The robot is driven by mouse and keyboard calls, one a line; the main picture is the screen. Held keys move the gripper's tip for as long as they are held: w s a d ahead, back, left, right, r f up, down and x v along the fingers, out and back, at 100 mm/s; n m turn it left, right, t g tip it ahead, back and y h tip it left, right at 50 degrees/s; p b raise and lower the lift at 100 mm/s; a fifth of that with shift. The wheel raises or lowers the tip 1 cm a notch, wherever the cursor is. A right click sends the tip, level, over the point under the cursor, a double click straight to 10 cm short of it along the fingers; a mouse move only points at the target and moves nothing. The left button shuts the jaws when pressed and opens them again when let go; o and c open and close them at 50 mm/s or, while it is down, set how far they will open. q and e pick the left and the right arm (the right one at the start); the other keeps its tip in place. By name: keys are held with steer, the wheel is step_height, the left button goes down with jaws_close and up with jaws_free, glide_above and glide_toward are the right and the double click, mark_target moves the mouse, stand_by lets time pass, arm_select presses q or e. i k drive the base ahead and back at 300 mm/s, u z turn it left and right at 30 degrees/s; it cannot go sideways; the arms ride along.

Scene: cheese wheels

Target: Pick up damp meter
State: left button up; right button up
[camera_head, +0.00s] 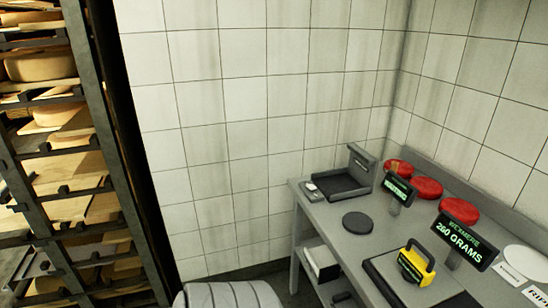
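A yellow and black hand-held device with a small green-lit screen, which looks like the damp meter (416,265), stands on a dark flat scale plate (385,283) on the grey table at lower right. A black display reading 260 GRAMS (465,244) stands on a post just right of it. Neither of my grippers is in view.
The grey table (325,235) runs along the tiled wall. It also holds a black tray-like device (342,182), a dark disc (358,222), a second display (399,189) and red wheels (427,187). A cheese rack (75,150) stands at left. A ribbed grey rounded object (222,296) shows at the bottom.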

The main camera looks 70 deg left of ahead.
mark_target(416, 271)
steer(key=z, duration=2.05)
steer(key=k, duration=0.7)
steer(key=u, duration=1.45)
